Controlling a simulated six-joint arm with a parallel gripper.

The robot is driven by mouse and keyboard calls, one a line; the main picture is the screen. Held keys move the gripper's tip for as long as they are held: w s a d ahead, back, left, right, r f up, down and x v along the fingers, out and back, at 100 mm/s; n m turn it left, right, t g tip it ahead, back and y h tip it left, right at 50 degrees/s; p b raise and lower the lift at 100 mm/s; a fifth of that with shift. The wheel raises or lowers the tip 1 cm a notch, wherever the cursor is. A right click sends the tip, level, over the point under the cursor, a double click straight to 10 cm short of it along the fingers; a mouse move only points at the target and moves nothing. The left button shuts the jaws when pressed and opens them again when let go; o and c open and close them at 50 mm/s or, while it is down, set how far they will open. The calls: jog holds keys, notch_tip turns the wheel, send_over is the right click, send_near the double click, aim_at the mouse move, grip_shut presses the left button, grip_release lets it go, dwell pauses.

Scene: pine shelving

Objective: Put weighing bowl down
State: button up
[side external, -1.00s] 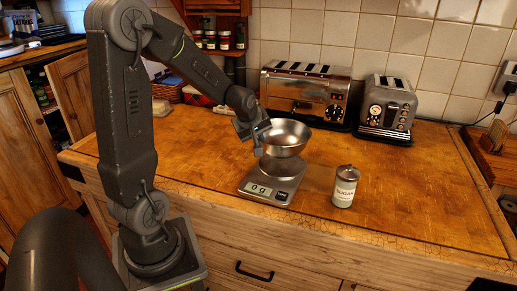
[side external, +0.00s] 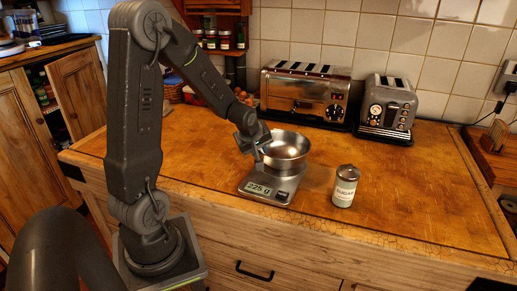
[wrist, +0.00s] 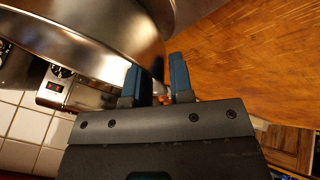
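The shiny metal weighing bowl (side external: 286,150) rests upright on the kitchen scale (side external: 272,189), whose display appears to read 225 g. My gripper (side external: 260,143) is at the bowl's left rim. In the wrist view my gripper (wrist: 157,80) has its two blue-padded fingers apart. The bowl (wrist: 90,40) fills the upper left there, and its edge runs behind and between the fingers, with a visible gap. Whether a finger still touches the rim is hard to tell.
A sugar tin (side external: 345,186) stands right of the scale. A wide toaster (side external: 305,95) and a smaller grey toaster (side external: 387,108) stand behind, against the tiles. The wooden counter (side external: 420,190) is clear to the right.

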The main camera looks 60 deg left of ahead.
jog(key=shift+o, duration=0.7)
jog(key=shift+r, duration=0.25)
jog(key=v, duration=1.1)
jog(key=s+d+r+m+h, duration=0.1)
jog(key=s+d+m, duration=0.2)
jog(key=d+m, duration=0.2)
jog(key=s+d+r+m+h, duration=0.1)
jog(key=s+d+r+m, duration=0.1)
jog(key=d+m, duration=0.4)
jog(key=s+d+r+m+t+h, duration=0.1)
jog(key=s+d+m, duration=0.3)
jog(key=d, duration=0.6)
jog(key=shift+s+r+m+h, duration=0.4)
jog(key=shift+r+m, duration=0.05)
jog(key=shift+m, duration=0.55)
jog(key=shift+c, duration=0.5)
